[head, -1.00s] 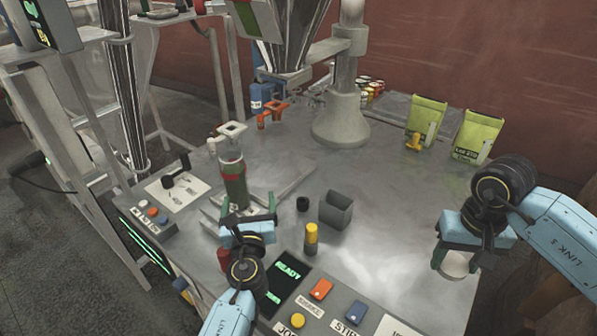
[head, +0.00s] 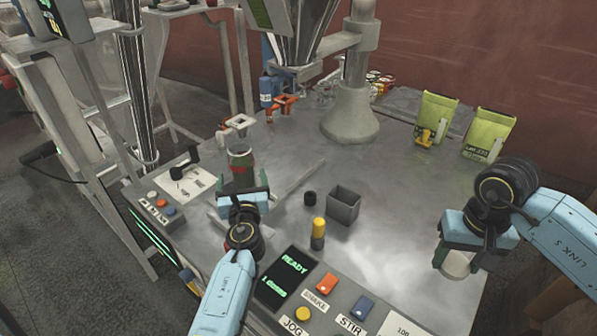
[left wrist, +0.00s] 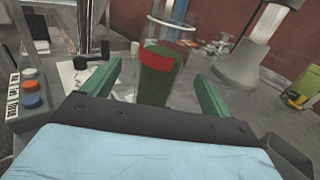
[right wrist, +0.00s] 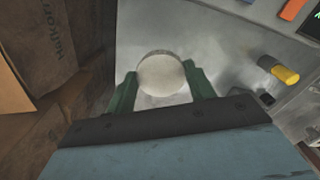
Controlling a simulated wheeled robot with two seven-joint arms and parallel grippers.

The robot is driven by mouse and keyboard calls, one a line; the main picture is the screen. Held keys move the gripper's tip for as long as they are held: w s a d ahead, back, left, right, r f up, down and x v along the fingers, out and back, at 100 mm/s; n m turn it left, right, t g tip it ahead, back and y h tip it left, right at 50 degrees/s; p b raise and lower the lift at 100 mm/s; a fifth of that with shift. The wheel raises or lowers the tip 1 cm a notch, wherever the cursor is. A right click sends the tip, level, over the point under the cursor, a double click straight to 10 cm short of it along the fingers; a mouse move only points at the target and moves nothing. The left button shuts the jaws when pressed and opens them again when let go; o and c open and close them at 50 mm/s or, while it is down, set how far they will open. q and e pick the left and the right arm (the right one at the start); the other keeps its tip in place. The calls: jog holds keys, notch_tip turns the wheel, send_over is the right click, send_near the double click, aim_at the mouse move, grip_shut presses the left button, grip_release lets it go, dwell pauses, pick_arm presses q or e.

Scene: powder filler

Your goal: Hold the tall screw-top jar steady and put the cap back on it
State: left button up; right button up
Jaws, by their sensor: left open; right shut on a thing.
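The tall jar (head: 240,165) stands upright at the left of the table, clear with green contents and a red band. It also shows in the left wrist view (left wrist: 157,80). My left gripper (head: 244,194) is open at the jar's near side. In the left wrist view its two green fingers point toward the jar from either side, with the jar between or just beyond them. Its lower part is hidden by the gripper. My right gripper (right wrist: 160,85) is shut on the round whitish cap (right wrist: 163,73), held at the table's right, well away from the jar.
A grey open box (head: 343,206), a small black cylinder (head: 310,198) and a yellow-topped cylinder (head: 318,232) stand mid-table. The control panel (head: 287,277) lies along the front. Green pouches (head: 489,134) stand at the back right.

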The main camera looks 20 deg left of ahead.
pick_arm(q)
jog(key=shift+w+a, duration=0.3)
jog(key=shift+w, duration=0.15)
jog(key=shift+b+x, duration=0.8)
jog(key=shift+x, duration=1.8)
pick_arm(e)
jog(key=shift+f, duration=0.85)
pick_arm(q)
jog(key=shift+d, duration=0.15)
jog(key=shift+c, duration=0.4)
jog(key=shift+r, duration=0.1)
jog(key=c, duration=1.2)
